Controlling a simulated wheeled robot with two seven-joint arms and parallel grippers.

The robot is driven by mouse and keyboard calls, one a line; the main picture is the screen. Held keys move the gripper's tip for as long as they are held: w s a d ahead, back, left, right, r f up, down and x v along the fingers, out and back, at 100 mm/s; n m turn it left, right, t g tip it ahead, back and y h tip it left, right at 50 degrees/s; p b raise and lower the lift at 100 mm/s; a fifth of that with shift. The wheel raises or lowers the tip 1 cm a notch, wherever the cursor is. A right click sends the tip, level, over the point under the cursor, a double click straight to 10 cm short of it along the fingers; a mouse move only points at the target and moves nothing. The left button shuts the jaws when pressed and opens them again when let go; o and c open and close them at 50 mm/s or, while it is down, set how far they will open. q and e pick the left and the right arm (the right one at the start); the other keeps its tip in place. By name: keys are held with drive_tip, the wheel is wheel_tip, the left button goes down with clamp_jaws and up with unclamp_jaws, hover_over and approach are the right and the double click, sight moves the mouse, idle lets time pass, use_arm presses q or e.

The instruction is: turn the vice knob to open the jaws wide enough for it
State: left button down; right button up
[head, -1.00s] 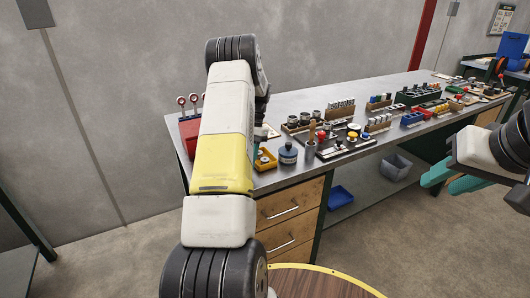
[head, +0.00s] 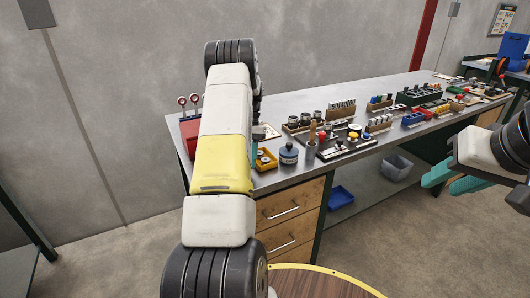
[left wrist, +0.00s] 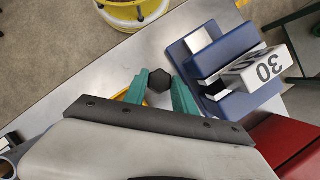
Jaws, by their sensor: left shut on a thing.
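In the left wrist view, the blue vice (left wrist: 186,50) sits on the metal bench, with a bright metal part showing at its upper end. A white block marked 30 (left wrist: 262,68) overlaps the vice's right side; I cannot tell whether it is between the jaws or resting on them. My left gripper (left wrist: 160,88) has its teal fingers on either side of a dark hexagonal knob (left wrist: 159,80) and is shut on it. In the head view my left arm hides the vice and most of this gripper. My right gripper (head: 453,180) is off the bench's front, fingers apart and empty.
The long bench (head: 300,98) carries a red holder (head: 190,136), a yellow bin (head: 266,160), a blue round bottle (head: 288,154) and several tool racks. Wooden drawers (head: 290,212) are below.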

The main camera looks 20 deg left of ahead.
use_arm(q)
drive_tip(key=c, duration=1)
unclamp_jaws()
drive_tip(key=v, duration=0.7)
drive_tip(key=shift+w+r, duration=0.15)
drive_tip(key=shift+r, duration=0.25)
